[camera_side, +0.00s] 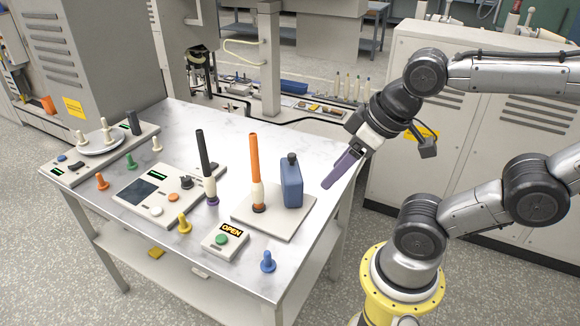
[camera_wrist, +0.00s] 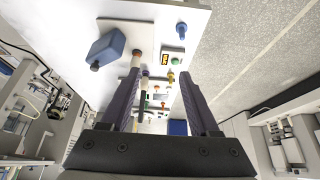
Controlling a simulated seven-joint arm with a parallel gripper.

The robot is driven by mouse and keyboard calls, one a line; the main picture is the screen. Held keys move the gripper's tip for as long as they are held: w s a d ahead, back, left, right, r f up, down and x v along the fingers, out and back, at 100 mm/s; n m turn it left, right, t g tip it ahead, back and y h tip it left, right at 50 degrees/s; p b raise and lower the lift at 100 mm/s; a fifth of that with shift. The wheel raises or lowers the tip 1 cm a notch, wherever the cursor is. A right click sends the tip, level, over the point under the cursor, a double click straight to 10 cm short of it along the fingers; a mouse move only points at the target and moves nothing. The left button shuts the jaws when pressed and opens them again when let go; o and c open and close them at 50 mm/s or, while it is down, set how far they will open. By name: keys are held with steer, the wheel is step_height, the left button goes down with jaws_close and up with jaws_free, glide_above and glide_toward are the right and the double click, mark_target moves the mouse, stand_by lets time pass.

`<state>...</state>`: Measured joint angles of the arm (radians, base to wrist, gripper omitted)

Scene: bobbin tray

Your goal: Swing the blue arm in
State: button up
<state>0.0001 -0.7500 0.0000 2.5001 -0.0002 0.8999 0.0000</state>
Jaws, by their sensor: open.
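A blue upright block with a black knob on top (camera_side: 291,185) stands on a pale square base plate (camera_side: 265,225); it is the only large blue part on the table, but I cannot tell how it swings. It also shows in the wrist view (camera_wrist: 106,47), at the upper left. An orange post (camera_side: 254,155) with a cream bobbin (camera_side: 258,194) stands just left of it on the same plate. My gripper (camera_side: 326,186), with purple fingers, is open and empty, to the right of the blue block and apart from it. Its fingers also show in the wrist view (camera_wrist: 160,72).
A box with an OPEN sign and green button (camera_side: 222,239) sits in front of the plate. Coloured pegs, including a blue one (camera_side: 267,262), stand around.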

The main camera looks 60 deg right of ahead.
steer(key=c, duration=0.5)
steer(key=shift+s+m, duration=0.1)
steer(key=shift+m, duration=0.6)
steer(key=shift+c, duration=1.1)
steer(key=m, duration=0.1)
steer(key=r+m, duration=0.1)
steer(key=w+r+m, duration=0.1)
steer(key=shift+w+a+r, duration=0.1)
steer(key=shift+a, duration=0.2)
jaws_close()
steer(key=w+d+r+m+g, duration=0.25)
steer(key=w+d+m, duration=0.55)
steer(key=w+m, duration=0.4)
steer(key=d+f+m+y, duration=0.1)
steer(key=d+f+m, duration=0.3)
steer(key=d, duration=0.5)
steer(key=d+f+m+g+y, duration=0.1)
steer(key=d+f+m, duration=0.3)
steer(key=d, duration=0.6)
steer(key=shift+d+f+m, duration=0.15)
steer(key=shift+f+m, duration=0.15)
steer(key=shift+m, duration=0.5)
